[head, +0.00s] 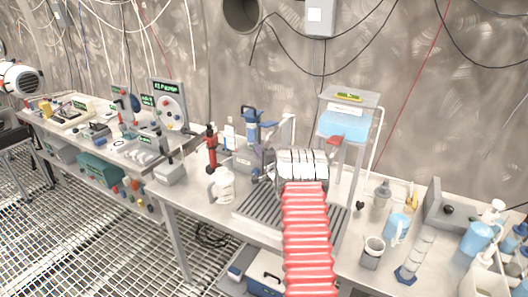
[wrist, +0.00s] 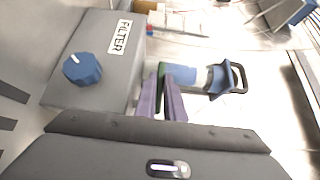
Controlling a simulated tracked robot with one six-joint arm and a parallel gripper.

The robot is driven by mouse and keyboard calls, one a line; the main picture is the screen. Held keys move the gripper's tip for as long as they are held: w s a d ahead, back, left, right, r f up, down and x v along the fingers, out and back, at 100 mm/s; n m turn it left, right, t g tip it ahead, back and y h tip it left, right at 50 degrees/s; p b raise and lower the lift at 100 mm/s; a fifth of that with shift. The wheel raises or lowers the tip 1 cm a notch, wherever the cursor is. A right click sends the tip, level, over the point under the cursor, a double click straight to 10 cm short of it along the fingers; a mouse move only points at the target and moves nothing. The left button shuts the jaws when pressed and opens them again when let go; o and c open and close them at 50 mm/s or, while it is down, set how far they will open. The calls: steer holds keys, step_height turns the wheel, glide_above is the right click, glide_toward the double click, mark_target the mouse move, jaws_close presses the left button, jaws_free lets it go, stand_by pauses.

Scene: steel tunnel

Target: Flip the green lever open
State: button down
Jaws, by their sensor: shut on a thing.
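My gripper (wrist: 163,84) shows in the wrist view as two purple fingers close together beside a grey box. A small strip of the green lever (wrist: 161,70) shows between the fingertips. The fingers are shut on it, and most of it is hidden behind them. I cannot tell the lever's angle. In the head view my red-sleeved arm reaches over the bench, and the wrist hides the fingers and the lever.
The grey box (wrist: 100,60) is labelled FILTER and has a blue knob (wrist: 82,69). A blue handle (wrist: 228,79) stands close right of the fingers. On the bench are a white jug (head: 223,185), a red stand (head: 211,148) and a water tank (head: 344,127).

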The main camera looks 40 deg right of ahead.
steer(key=shift+s+f, duration=0.1)
steer(key=shift+f, duration=0.15)
steer(key=c, duration=2.2)
jaws_free()
steer(key=shift+o, duration=0.4)
steer(key=shift+r, duration=0.1)
steer(key=shift+s, duration=0.1)
steer(key=v, duration=1.3)
steer(key=shift+s, duration=0.35)
